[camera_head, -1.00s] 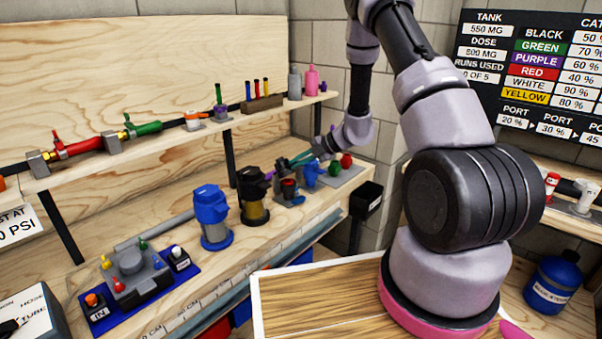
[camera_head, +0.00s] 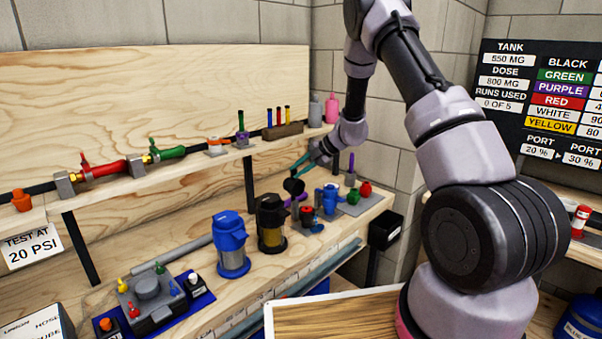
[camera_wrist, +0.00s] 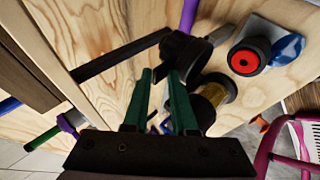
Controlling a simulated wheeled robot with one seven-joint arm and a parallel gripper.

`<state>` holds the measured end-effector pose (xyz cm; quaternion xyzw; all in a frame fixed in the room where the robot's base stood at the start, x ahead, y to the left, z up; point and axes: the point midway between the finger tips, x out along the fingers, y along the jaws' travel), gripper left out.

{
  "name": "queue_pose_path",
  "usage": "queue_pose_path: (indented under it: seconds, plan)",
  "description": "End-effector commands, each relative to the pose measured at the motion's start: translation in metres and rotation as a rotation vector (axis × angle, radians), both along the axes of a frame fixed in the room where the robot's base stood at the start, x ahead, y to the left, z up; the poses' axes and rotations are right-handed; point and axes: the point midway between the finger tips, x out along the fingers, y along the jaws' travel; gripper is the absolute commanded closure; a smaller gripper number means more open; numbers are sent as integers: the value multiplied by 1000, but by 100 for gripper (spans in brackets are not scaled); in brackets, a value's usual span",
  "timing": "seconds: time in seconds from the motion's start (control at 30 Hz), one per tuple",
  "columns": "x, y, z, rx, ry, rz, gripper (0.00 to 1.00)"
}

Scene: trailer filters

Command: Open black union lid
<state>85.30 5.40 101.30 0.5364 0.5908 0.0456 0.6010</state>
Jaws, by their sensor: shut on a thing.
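My gripper (camera_head: 298,168) is shut on a small dark round piece (camera_head: 293,186), which looks like the black union lid. The piece is held above the wooden bench, behind and to the right of the black-topped amber canister (camera_head: 271,222). In the wrist view, the green fingers (camera_wrist: 163,90) meet the dark piece (camera_wrist: 184,52) at their tips. The amber canister (camera_wrist: 213,92) shows just right of the fingers there. What lies beneath the held piece is partly hidden.
A blue canister (camera_head: 232,250) stands to the left on the bench. A red-topped black fitting (camera_head: 306,213) and a blue fitting (camera_head: 330,198) stand to the right. The upper shelf (camera_head: 190,165) carries valves and bottles above the bench.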

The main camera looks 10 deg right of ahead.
Motion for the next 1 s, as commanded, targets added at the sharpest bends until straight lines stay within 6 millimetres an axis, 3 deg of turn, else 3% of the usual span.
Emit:
queue_pose_path:
  seconds: [0.6, 0.63, 0.67, 1.0]
  plan:
    - [3, 3, 1, 2, -3, 1, 100]
    - [3, 3, 1, 2, -3, 1, 70]
    - [3, 3, 1, 3, -2, 2, 62]
    - [1, 0, 3, 0, -1, 0, 62]
